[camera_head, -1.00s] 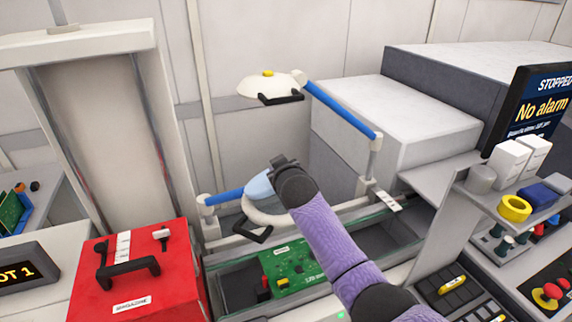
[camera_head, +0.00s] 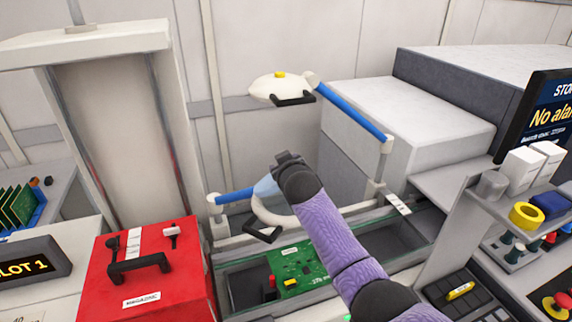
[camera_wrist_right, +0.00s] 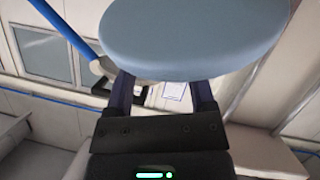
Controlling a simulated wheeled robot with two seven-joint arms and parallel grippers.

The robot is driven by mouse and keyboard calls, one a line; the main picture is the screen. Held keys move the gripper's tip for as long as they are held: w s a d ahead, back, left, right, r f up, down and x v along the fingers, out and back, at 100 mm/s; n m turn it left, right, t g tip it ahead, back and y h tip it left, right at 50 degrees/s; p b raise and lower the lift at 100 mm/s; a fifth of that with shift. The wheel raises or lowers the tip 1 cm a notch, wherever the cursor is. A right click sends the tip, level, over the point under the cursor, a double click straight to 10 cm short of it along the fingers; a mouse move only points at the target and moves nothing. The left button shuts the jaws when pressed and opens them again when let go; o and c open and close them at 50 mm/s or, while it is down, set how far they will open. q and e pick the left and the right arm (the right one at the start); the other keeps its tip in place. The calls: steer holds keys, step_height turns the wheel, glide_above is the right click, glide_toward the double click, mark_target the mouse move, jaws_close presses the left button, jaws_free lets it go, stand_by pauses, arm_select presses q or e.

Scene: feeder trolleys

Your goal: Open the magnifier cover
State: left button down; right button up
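A round magnifier head with a white ring (camera_head: 274,216) and a black handle (camera_head: 263,234) hangs on a short blue arm (camera_head: 235,195). Its light-blue cover (camera_head: 264,188) shows just left of my right gripper (camera_head: 286,158) and is partly hidden by it. In the right wrist view the cover (camera_wrist_right: 195,35) is a large pale-blue disc close ahead. My right gripper's dark fingers (camera_wrist_right: 164,92) stand apart below it, and the disc hides their tips. I cannot tell whether they touch it. My left gripper is not in view.
A second white head (camera_head: 280,87) with a yellow button hangs on a longer blue arm (camera_head: 350,109) above. A green circuit board (camera_head: 300,267) lies in the trough below. A red magazine (camera_head: 150,285) stands left. A shelf with yellow tape (camera_head: 526,216) is right.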

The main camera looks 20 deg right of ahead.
steer(key=shift+d, duration=0.1)
steer(key=shift+s, duration=0.1)
steer(key=shift+s+r, duration=0.15)
steer(key=shift+s, duration=0.15)
steer(key=p+v, duration=0.1)
steer(key=v, duration=0.8)
steer(key=shift+c, duration=0.3)
